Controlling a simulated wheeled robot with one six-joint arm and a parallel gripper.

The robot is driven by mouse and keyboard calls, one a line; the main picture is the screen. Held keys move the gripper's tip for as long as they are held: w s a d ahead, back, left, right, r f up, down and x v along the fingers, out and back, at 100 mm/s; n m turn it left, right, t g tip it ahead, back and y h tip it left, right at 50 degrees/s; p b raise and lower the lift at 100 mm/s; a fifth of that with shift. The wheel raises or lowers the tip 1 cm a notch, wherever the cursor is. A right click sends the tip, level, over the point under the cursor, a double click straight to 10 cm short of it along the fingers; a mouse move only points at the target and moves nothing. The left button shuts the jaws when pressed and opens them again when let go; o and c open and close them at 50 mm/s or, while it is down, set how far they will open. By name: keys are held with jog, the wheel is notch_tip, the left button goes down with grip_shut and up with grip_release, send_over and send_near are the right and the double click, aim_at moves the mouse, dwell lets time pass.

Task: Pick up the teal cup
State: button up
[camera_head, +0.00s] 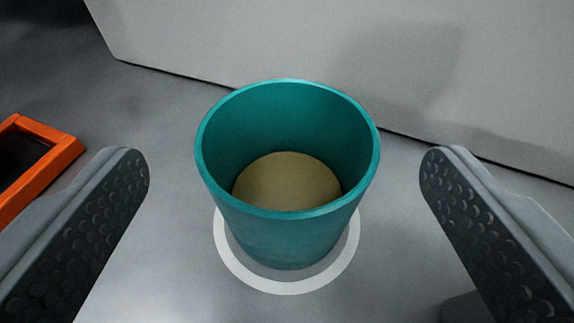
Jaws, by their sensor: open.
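The teal cup (285,235) stands upright in the middle of the camera view, on a white ring (285,287) marked on the grey surface. Its open top faces me, and a flat tan disc or filling (288,182) shows inside. My gripper (285,170) is open, with one dark, textured finger to the left of the cup and one to the right. Both fingers are apart from the cup, with a clear gap on each side. The fingers' rear parts run out of the picture at the lower corners.
An orange-rimmed frame or tray (62,155) with a dark inside lies at the left edge, close beyond my left finger. A pale grey wall or panel (230,40) rises behind the cup. Bare grey surface (150,110) shows between the orange rim and the cup.

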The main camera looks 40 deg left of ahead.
aim_at(288, 93)
jog(key=shift+x, duration=2.5)
jog(key=shift+d+f, duration=0.1)
jog(key=shift+c, duration=0.2)
jog(key=c, duration=1.1)
jog(key=shift+r, duration=0.4)
jog(key=f+v, duration=0.2)
jog(key=v, duration=1.6)
jog(key=shift+s+d+f, duration=0.25)
jog(key=shift+s+f, duration=0.1)
